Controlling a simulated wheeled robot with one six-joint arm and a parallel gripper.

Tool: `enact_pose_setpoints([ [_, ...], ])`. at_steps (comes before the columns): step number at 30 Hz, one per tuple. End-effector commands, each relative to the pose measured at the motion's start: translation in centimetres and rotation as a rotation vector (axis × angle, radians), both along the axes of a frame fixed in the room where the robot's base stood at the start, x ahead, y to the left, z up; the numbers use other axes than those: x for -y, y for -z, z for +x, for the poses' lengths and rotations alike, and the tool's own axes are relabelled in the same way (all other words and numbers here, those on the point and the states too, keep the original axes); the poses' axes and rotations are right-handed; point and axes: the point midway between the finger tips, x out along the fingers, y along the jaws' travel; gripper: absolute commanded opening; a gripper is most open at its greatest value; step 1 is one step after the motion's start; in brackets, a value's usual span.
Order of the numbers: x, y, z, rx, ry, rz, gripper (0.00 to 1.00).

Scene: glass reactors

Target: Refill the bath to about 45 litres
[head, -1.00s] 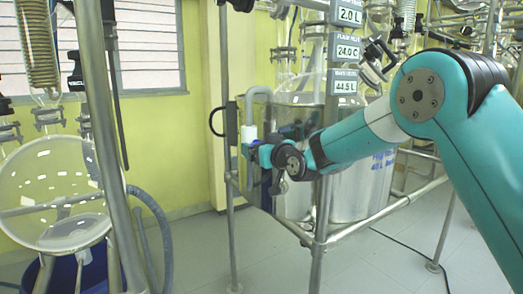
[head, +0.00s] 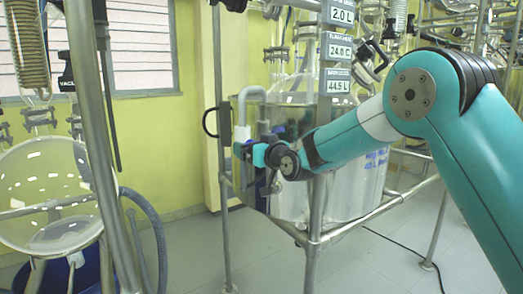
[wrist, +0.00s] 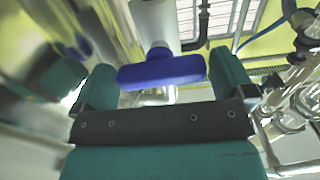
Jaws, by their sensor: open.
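The bath (head: 345,192) is a large shiny cylinder behind a metal frame, with a bent grey pipe (head: 243,98) at its left rim. The lowest display plate (head: 338,86) on the post reads 44.5 L. A blue valve handle (wrist: 162,70) shows in the wrist view, on a pale pipe fitting. My gripper (wrist: 165,85) is open, with one finger on either side of the blue handle. Whether the fingers touch it I cannot tell. In the head view my gripper (head: 245,150) is at the pipe, left of the bath, and hides most of the valve.
Two more plates above read 24.0 C (head: 338,50) and 2.0 L (head: 342,15). Metal posts (head: 317,235) and rails stand around the bath. A round glass vessel (head: 45,190) and a grey hose (head: 155,235) are at the left. Grey floor (head: 190,255) is open between.

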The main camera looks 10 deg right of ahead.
Motion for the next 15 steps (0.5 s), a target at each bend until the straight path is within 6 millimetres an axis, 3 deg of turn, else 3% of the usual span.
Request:
enact_pose_setpoints([
  [5, 0.8, 0.0, -1.6, 0.0, 0.001, 0.001, 1.0],
  [15, 4.4, 0.2, -9.1, 0.0, 0.003, 0.001, 1.0],
])
